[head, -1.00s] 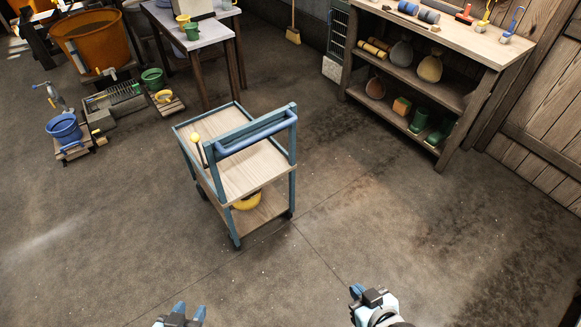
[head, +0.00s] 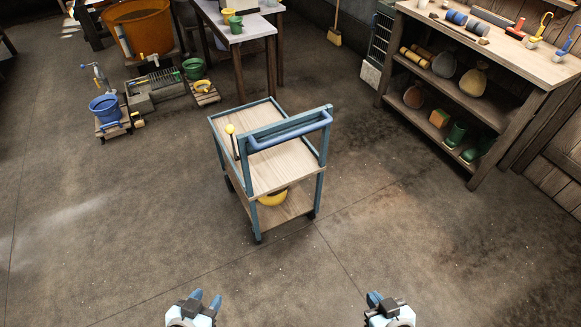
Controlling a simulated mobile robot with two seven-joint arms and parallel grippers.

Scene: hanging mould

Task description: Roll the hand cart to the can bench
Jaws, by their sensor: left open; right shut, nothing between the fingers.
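The hand cart (head: 275,175) stands on the floor in the middle of the head view, with a blue frame, two wooden shelves and wheels. Its blue push handle (head: 290,132) is on the near upper side. A yellow-knobbed lever (head: 231,131) stands at its left side. A grey-topped bench (head: 252,27) with a yellow and a green can, perhaps the can bench, stands beyond the cart. My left gripper (head: 207,297) is open and empty at the bottom, short of the cart. My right gripper (head: 375,298) is shut and empty at the bottom right, also apart from the cart.
A wooden shelf unit (head: 480,100) stands at the right. An orange tub (head: 140,30), a blue bucket (head: 105,108) and a green bucket (head: 194,68) are at the upper left. A broom (head: 335,35) leans at the back. Floor around the cart is clear.

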